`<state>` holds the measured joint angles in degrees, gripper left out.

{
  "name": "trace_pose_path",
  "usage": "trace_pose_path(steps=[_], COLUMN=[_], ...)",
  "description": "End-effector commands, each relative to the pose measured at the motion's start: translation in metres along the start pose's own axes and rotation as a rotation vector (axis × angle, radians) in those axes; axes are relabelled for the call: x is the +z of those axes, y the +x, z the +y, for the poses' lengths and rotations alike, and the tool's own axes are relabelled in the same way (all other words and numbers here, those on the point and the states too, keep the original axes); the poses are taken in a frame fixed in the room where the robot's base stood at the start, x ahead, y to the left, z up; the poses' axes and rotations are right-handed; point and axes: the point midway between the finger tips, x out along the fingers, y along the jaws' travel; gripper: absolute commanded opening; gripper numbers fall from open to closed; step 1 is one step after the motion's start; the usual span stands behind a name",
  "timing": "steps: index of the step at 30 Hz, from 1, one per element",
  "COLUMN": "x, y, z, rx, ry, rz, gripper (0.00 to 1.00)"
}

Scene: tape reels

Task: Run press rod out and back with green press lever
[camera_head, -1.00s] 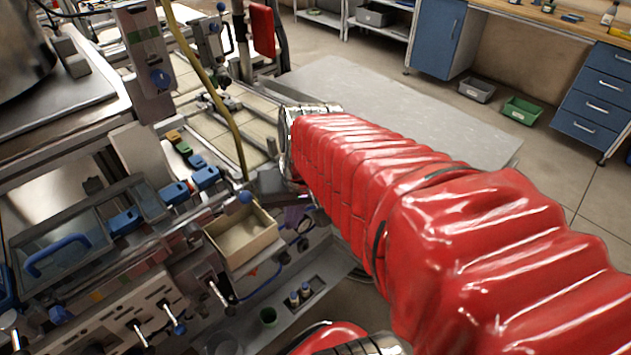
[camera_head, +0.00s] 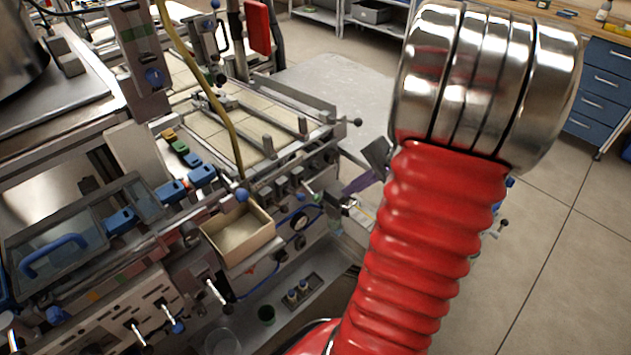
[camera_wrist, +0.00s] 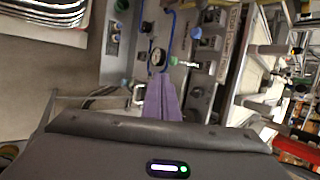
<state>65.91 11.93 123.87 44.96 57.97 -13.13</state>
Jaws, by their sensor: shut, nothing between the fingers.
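My gripper (camera_head: 362,183) shows in the head view as purple fingers just left of my red-sleeved arm, beside the machine's front side. In the wrist view the purple fingers (camera_wrist: 161,95) are together and empty, pointing at a grey panel with a round gauge (camera_wrist: 157,57). I cannot tell which is the press lever. A white-tipped lever (camera_wrist: 190,63) lies just right of the fingertips. I cannot pick out the press rod for certain.
An open beige box (camera_head: 238,235) sticks out from the machine front. A yellow hose (camera_head: 205,85) hangs above. The floor (camera_head: 560,250) at right is clear.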

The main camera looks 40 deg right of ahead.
Motion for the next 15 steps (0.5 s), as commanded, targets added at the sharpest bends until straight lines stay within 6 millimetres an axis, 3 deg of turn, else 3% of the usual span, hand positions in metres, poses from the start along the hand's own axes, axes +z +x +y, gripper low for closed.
trace_pose_path(steps=[6,15], x=[-0.013,-0.013], y=[-0.003,-0.003], z=[-0.017,-0.018], rx=[-0.083,-0.082], ry=[0.000,-0.002], rz=[0.011,0.010], gripper=[0.00,0.00])
